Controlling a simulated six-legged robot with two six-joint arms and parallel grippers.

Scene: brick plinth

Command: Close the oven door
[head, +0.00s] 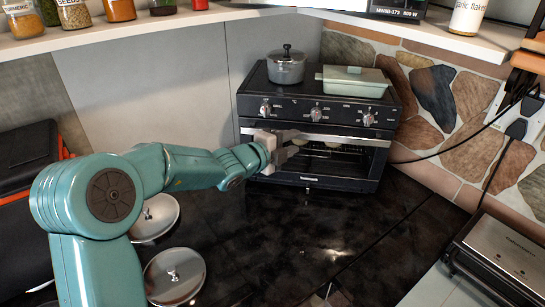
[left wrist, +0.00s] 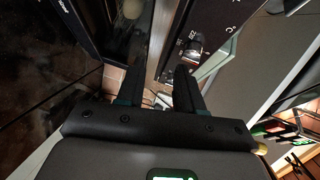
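The black oven (head: 320,112) stands at the back of the dark counter, with several knobs on its front. A silver bar (head: 350,140) runs across the front below the knobs. Pale round items (head: 333,144) show inside the oven; I cannot tell how far the door (head: 330,180) stands open. My left gripper (head: 292,143) is at the left part of the oven front, close to the bar. In the left wrist view the two fingers (left wrist: 158,82) are apart, with the silver bar (left wrist: 162,42) appearing between them. Contact is not clear. My right gripper is out of view.
A pot (head: 286,67) and a pale green lidded dish (head: 352,82) sit on the oven. Two round lids (head: 174,275) lie at the left. A silver appliance (head: 505,255) stands at the right. The counter before the oven is mostly clear.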

